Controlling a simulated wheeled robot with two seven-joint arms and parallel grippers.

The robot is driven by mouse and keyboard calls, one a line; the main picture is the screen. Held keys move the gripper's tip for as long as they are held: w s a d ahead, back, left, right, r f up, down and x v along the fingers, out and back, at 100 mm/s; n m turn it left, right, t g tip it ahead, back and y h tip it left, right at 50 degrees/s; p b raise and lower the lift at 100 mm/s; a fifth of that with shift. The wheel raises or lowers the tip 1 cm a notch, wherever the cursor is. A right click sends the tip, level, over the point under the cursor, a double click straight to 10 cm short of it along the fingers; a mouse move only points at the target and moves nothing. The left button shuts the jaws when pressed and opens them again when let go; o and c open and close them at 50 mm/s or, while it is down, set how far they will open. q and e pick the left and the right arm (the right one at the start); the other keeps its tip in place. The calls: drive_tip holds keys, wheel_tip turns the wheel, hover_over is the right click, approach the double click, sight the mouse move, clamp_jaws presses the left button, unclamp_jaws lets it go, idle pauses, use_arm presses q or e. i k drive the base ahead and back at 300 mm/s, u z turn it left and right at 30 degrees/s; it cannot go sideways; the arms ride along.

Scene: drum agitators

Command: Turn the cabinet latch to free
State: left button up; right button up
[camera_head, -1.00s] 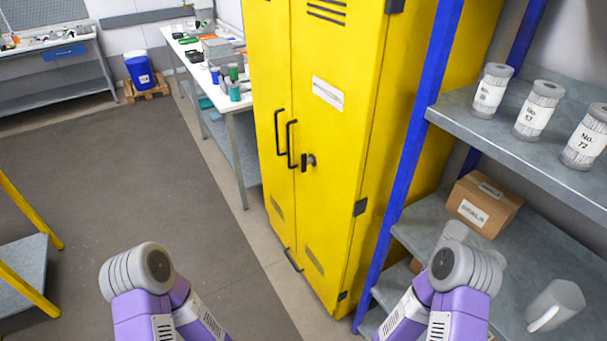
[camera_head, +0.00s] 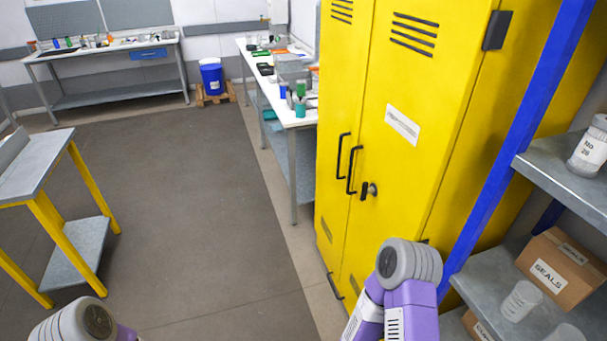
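The yellow cabinet (camera_head: 385,190) stands right of centre with both doors shut. Its small dark latch (camera_head: 369,190) sits on the right door, just right of the two black bar handles (camera_head: 347,165). The latch is small in the view, and I cannot tell its exact turn position. My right arm shows at the lower right, in front of the cabinet's lower part, and my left arm shows at the bottom left. Neither gripper is in the picture. Both arms are apart from the latch.
A blue-posted shelf with a SEALS box (camera_head: 560,268) and a labelled canister (camera_head: 590,150) stands close on the right. A yellow-legged table (camera_head: 40,170) is at left. A cluttered white bench (camera_head: 285,95) stands behind the cabinet. The grey floor (camera_head: 180,200) between is clear.

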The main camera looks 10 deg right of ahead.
sight(365, 191)
drive_tip(key=u, duration=0.1)
drive_tip(key=i, duration=1.3)
drive_tip(key=z, duration=0.75)
